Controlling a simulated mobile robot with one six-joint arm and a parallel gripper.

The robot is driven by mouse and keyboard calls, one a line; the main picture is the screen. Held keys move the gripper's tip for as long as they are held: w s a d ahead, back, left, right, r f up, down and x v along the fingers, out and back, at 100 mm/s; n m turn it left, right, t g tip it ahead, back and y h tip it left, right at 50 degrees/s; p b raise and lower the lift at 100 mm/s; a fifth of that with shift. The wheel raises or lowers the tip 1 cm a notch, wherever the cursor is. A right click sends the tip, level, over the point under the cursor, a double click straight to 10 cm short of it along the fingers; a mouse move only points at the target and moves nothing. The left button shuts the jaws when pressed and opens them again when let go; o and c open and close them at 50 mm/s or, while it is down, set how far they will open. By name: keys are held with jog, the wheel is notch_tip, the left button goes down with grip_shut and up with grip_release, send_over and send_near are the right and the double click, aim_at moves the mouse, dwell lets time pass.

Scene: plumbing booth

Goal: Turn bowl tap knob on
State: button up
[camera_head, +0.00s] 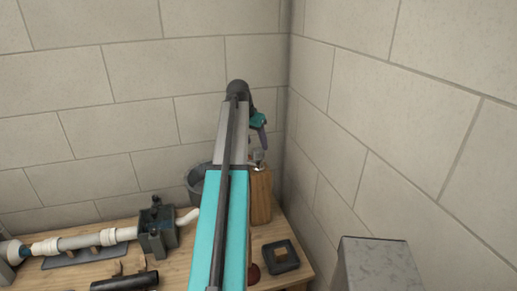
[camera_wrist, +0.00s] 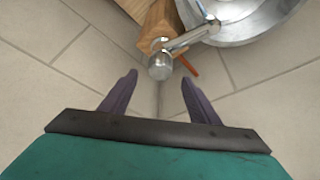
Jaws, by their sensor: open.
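The bowl tap (camera_wrist: 182,42) is silver metal and shows in the wrist view beside a wooden post (camera_wrist: 160,24). A round silver end (camera_wrist: 159,66) of it lies close to the line between my fingertips. A thin orange-red piece (camera_wrist: 188,66) sticks out beside it; I cannot tell which part is the knob. In the head view the tap (camera_head: 258,155) is small, on top of the wooden post (camera_head: 261,195). My gripper (camera_wrist: 158,77) has its two purple fingers spread and empty. In the head view my gripper (camera_head: 264,143) hangs just above the tap. Contact cannot be judged.
A grey metal bowl (camera_wrist: 245,22) stands beside the tap; it is partly hidden by my arm in the head view (camera_head: 194,177). A small dark square tray (camera_head: 281,257) and a vise (camera_head: 157,231) with white pipe (camera_head: 90,240) are on the wooden bench. Block walls form a corner close behind.

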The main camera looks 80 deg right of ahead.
aim_at(258, 149)
jog(key=shift+p+x, duration=1)
jog(key=shift+x, duration=1.85)
jog(key=c, duration=1.1)
jog(key=shift+o, duration=0.2)
jog(key=shift+f+m+b, duration=0.1)
jog(key=shift+m+b, duration=0.2)
jog(key=shift+b, duration=0.05)
jog(key=shift+m+g+y+b, duration=0.4)
jog(key=shift+m+g+b, duration=0.3)
jog(key=shift+m+b, duration=0.85)
jog(key=shift+m+p, duration=0.25)
jog(key=shift+p, duration=0.05)
